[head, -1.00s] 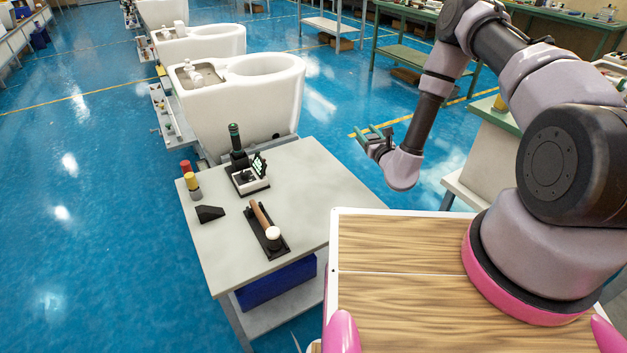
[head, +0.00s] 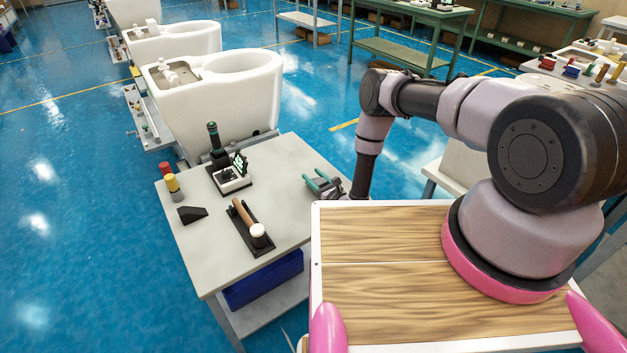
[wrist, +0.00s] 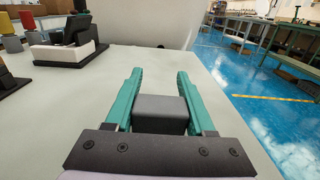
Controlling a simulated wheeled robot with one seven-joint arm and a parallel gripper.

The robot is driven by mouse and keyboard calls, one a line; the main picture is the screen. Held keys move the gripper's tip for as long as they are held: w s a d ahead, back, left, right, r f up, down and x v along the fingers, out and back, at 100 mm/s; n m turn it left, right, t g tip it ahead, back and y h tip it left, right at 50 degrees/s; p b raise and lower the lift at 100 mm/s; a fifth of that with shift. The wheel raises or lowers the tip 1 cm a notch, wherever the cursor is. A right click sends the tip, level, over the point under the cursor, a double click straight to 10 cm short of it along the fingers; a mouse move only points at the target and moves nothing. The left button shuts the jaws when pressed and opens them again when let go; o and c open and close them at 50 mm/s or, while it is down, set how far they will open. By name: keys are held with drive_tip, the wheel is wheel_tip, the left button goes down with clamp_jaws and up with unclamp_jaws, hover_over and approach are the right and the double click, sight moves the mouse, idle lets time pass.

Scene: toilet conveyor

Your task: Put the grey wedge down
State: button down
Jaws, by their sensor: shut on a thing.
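My gripper (head: 314,177) with green fingers is low over the right side of the light grey table (head: 213,257). In the wrist view, my gripper (wrist: 159,72) is shut on the grey wedge (wrist: 160,112), a dark grey block between the fingers. Its underside is hidden, so I cannot tell whether it touches the table. I cannot make the wedge out in the head view. The table top around the fingers is bare.
A black wedge-shaped piece (head: 192,214), red (head: 165,171) and yellow-topped (head: 173,187) cylinders, a dark green-topped tool (head: 215,146), a small device (head: 232,177) and a hammer on a black holder (head: 249,229) occupy the table's left and middle. A white toilet (head: 213,105) stands behind.

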drive_tip(key=shift+f, duration=0.75)
drive_tip(key=shift+f, duration=0.15)
drive_tip(key=shift+c, duration=1.2)
unclamp_jaws()
